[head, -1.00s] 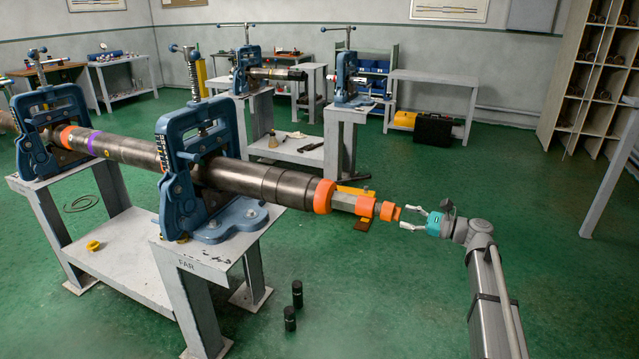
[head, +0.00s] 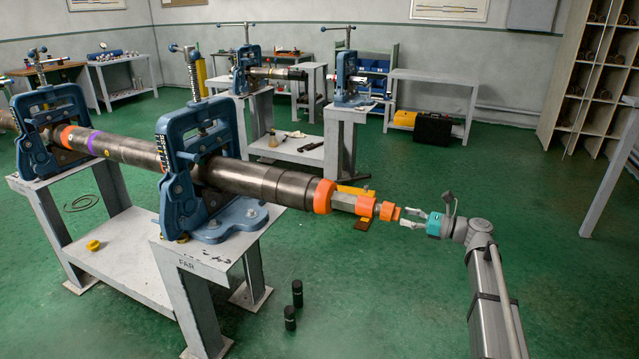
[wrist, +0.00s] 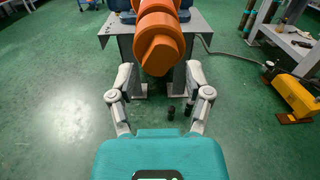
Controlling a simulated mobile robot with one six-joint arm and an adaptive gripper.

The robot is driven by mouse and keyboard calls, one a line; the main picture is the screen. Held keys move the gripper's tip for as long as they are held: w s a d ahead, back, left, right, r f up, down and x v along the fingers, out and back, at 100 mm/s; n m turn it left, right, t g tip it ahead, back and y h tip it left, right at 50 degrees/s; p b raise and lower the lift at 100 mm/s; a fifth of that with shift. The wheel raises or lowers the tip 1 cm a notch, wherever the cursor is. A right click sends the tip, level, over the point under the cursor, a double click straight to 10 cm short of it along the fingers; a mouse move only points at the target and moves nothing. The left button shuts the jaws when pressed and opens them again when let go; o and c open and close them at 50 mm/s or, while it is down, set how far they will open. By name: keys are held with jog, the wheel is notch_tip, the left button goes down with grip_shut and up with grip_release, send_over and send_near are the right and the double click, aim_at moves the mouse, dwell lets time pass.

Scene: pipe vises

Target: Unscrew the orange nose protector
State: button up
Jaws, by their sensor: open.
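The orange nose protector (head: 389,212) is at the right end of a long dark pipe assembly (head: 245,180) lying level in two blue vises. In the wrist view its end (wrist: 160,55) shows large at the top centre, with flat sides and stepped orange rings behind it. My gripper (head: 404,217) is just right of the protector's tip in the head view, facing it. In the wrist view my gripper (wrist: 160,80) is open, its fingers apart to the left and right of the orange end. No grip is visible; exact depth is unclear.
The near blue vise (head: 205,165) stands on a grey bench (head: 225,250). Two black cylinders (head: 297,293) stand on the floor below. A yellow block (head: 355,190) shows behind the pipe end. The green floor around my arm is clear.

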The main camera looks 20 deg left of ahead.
jog(key=m, duration=0.4)
jog(key=shift+m, duration=0.3)
jog(key=shift+a, duration=0.15)
jog(key=shift+a, duration=0.95)
jog(key=shift+w, duration=0.1)
grip_shut()
dwell(0.4)
